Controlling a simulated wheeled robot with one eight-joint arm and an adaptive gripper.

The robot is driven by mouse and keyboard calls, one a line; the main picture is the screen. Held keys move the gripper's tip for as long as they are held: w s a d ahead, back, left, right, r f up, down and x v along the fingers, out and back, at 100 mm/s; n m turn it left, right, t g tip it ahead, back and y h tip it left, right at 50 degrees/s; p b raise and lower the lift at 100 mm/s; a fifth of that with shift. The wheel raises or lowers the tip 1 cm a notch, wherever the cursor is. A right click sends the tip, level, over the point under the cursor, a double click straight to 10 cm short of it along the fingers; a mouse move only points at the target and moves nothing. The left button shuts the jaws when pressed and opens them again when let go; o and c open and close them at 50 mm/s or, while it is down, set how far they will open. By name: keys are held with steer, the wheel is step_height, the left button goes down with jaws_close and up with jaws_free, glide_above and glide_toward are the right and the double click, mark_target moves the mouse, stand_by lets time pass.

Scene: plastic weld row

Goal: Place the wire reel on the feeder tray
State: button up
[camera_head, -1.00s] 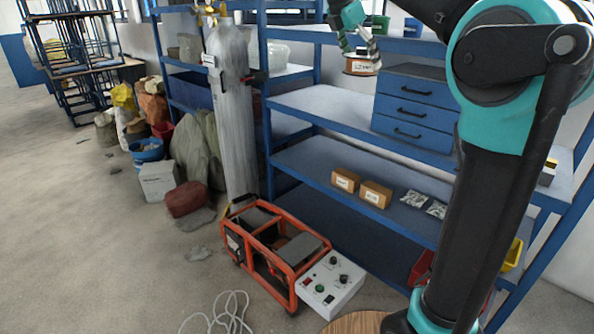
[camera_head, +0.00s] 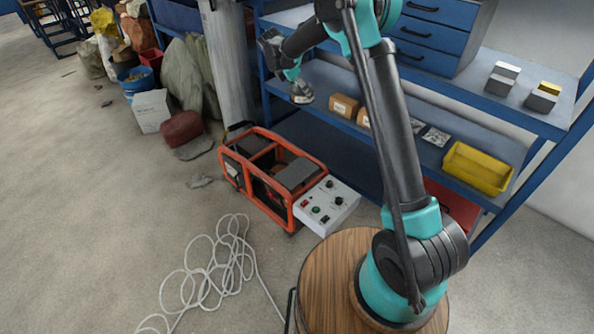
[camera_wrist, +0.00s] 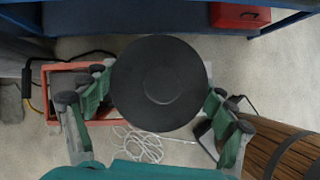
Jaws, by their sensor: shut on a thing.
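My gripper (camera_head: 293,80) is shut on the wire reel (camera_head: 301,93), which hangs in the air in front of the blue shelf rack. In the wrist view the reel (camera_wrist: 160,82) is a round black disc seen face on, with green fingers on both sides. The orange-framed machine (camera_head: 263,135) stands on the floor below, with grey flat plates (camera_head: 296,174) on top. I cannot tell for certain which surface is the feeder tray. In the wrist view the reel hides part of the orange frame (camera_wrist: 48,92).
A white control box (camera_head: 327,205) with knobs adjoins the machine. A loose white cable (camera_head: 215,270) lies on the floor. Cardboard boxes (camera_head: 343,106) and a yellow bin (camera_head: 478,168) sit on the shelf. A grey cylinder (camera_head: 229,60) stands left of my gripper. The left floor is mostly open.

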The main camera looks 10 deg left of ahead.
steer(key=s+f, duration=0.1)
steer(key=f, duration=1)
steer(key=s+a+f, duration=0.1)
steer(key=f, duration=1)
steer(key=s+f, duration=0.1)
steer(key=f, duration=1)
steer(key=shift+s+a+f, duration=0.15)
steer(key=shift+a+f, duration=0.15)
steer(key=shift+f, duration=2.35)
steer(key=o, duration=1.4)
steer(key=shift+f, duration=0.15)
steer(key=o, duration=0.4)
steer(key=shift+c, duration=0.2)
steer(key=v, duration=1.2)
steer(key=shift+r, duration=0.25)
